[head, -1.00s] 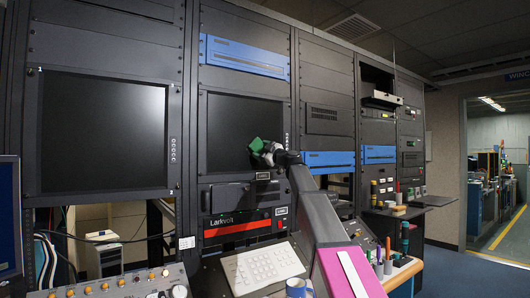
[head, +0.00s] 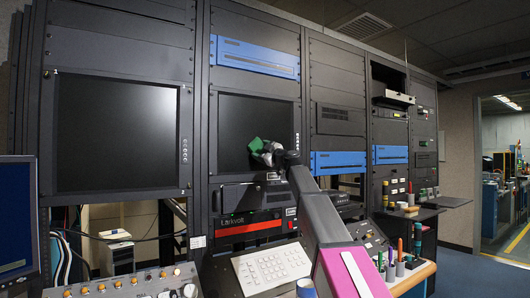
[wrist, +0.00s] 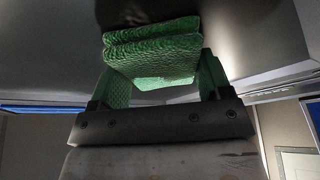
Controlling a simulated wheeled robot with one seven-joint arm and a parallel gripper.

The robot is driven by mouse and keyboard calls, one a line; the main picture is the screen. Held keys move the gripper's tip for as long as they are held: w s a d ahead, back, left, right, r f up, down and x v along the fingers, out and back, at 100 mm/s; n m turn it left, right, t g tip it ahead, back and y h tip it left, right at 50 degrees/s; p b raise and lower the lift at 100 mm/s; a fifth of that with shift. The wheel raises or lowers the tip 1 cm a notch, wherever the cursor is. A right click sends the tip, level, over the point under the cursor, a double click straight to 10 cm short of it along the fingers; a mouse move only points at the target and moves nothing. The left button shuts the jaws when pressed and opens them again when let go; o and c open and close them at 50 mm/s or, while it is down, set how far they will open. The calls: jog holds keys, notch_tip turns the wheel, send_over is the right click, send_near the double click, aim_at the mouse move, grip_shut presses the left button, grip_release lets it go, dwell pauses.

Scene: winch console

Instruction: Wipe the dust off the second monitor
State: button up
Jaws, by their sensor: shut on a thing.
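The second monitor (head: 240,118) is a dark screen in the middle rack, right of the first monitor (head: 116,135). My gripper (head: 268,152) is in front of its lower right part, shut on a folded green cloth (head: 256,145). In the wrist view the cloth (wrist: 152,52) is between the fingers of my gripper (wrist: 155,85), at or very near the screen surface (wrist: 55,45). The screen looks grey at the sides and darker around the cloth. Whether the cloth touches the glass is hard to tell. Dust is not clear in the head view.
A red-striped Larkvolt unit (head: 250,226) and a keypad (head: 271,264) are below the second monitor. A knob panel (head: 130,284) is at the lower left.

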dwell(0.3)
jog(key=shift+s+d, duration=0.55)
jog(key=shift+s, duration=0.3)
jog(key=shift+s+d, duration=0.5)
jog(key=shift+s, duration=0.3)
jog(key=shift+s+d, duration=0.55)
jog(key=shift+s, duration=0.3)
jog(key=shift+s+d, duration=0.45)
jog(key=shift+s, duration=0.2)
jog(key=shift+s+d, duration=0.45)
jog(key=shift+s, duration=0.15)
jog(key=shift+w+a, duration=0.1)
jog(key=shift+w, duration=0.05)
jog(key=shift+w+a, duration=0.75)
jog(key=shift+w, duration=0.35)
jog(key=shift+w+a, duration=0.75)
jog(key=shift+w, duration=0.3)
jog(key=shift+w+a, duration=0.75)
jog(key=shift+w, duration=0.35)
